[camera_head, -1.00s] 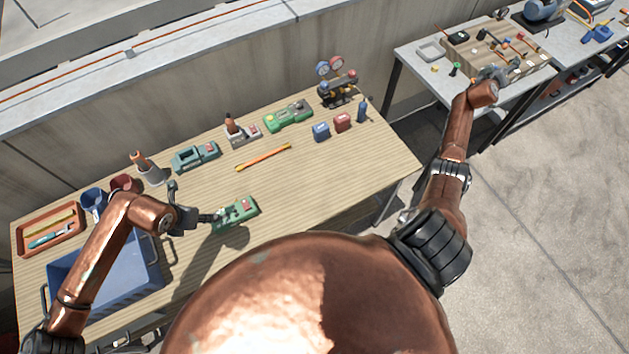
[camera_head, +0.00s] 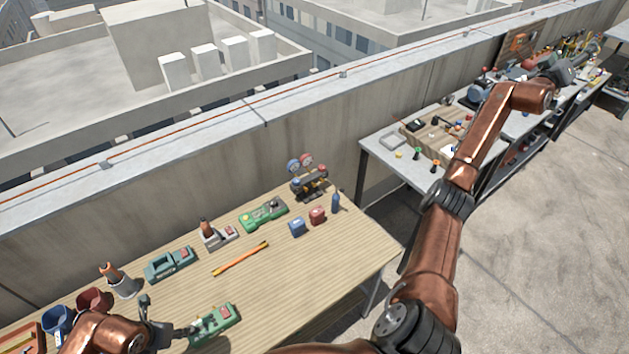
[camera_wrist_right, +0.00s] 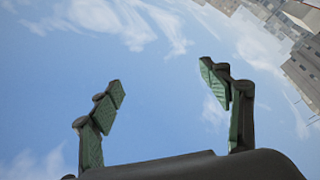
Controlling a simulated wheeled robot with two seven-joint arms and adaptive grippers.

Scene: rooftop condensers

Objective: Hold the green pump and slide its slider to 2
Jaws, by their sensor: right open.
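A green pump (camera_head: 216,324) lies on the near part of the wooden table in the head view. My left gripper (camera_head: 188,331) is at its left end; whether the fingers are closed on it is too small to tell. The slider's position cannot be made out. Another green device (camera_head: 263,215) and a teal-green one (camera_head: 170,263) stand farther back. My right gripper (camera_head: 572,70) is far from the pump, raised toward the upper right. In the right wrist view it (camera_wrist_right: 165,83) is open and empty, with sky between its fingers.
The wooden table (camera_head: 330,262) is bare at its right front. A second bench (camera_head: 378,150) stands beyond a gap. A parapet wall (camera_head: 220,168) runs behind.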

